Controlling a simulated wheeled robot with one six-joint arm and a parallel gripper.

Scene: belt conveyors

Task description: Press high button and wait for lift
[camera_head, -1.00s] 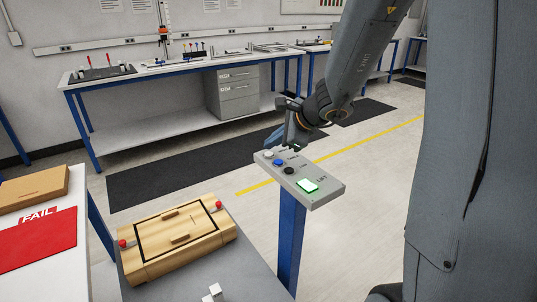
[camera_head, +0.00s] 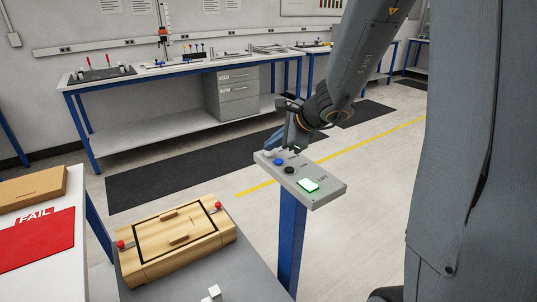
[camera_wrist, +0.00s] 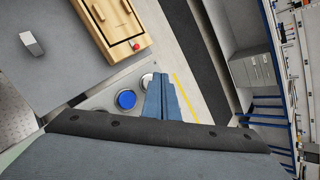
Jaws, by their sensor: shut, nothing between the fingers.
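My gripper (camera_head: 272,147) is shut and empty at the far end of the panel, hiding the white end button in the head view. In the wrist view, the white button (camera_wrist: 147,80) shows partly behind the shut fingertips (camera_wrist: 160,78), beside the blue button (camera_wrist: 126,99). I cannot tell whether the fingertips touch it.
A white table (camera_head: 50,285) holds a red FAIL sheet. A workbench (camera_head: 190,70) stands behind, across open floor.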

